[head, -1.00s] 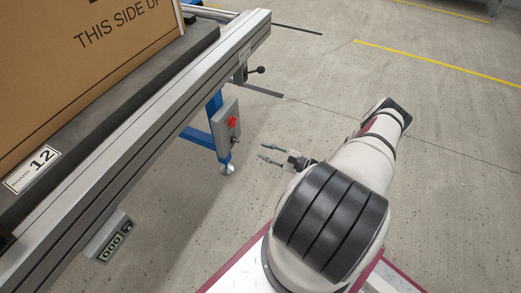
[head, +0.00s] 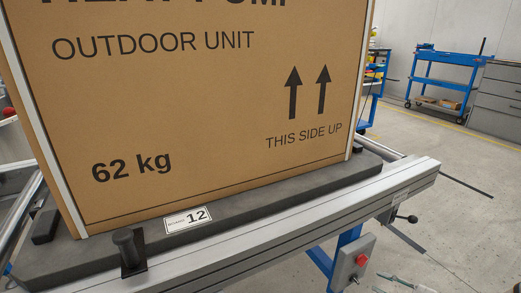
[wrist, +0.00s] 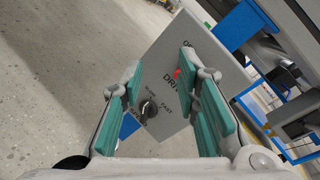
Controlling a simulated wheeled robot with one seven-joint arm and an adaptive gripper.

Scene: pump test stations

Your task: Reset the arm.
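My gripper (wrist: 163,95) is open, its teal-padded fingers spread with nothing between them in the wrist view. A teal fingertip (head: 412,287) shows at the bottom edge of the head view; most of my arm is out of that view. Beyond the fingers is a grey control box (wrist: 215,42) with a black knob (wrist: 148,108) and a partly hidden red mark. In the head view this box (head: 347,273) hangs under the conveyor rail and has a red button (head: 361,260). My fingertip is to the right of the box, apart from it there.
A large heat pump carton (head: 210,110) stands on a dark board (head: 260,207) marked 12, on an aluminium conveyor (head: 400,184). A black lever (head: 406,218) sticks out at its side. A blue trolley (head: 443,80) stands far back.

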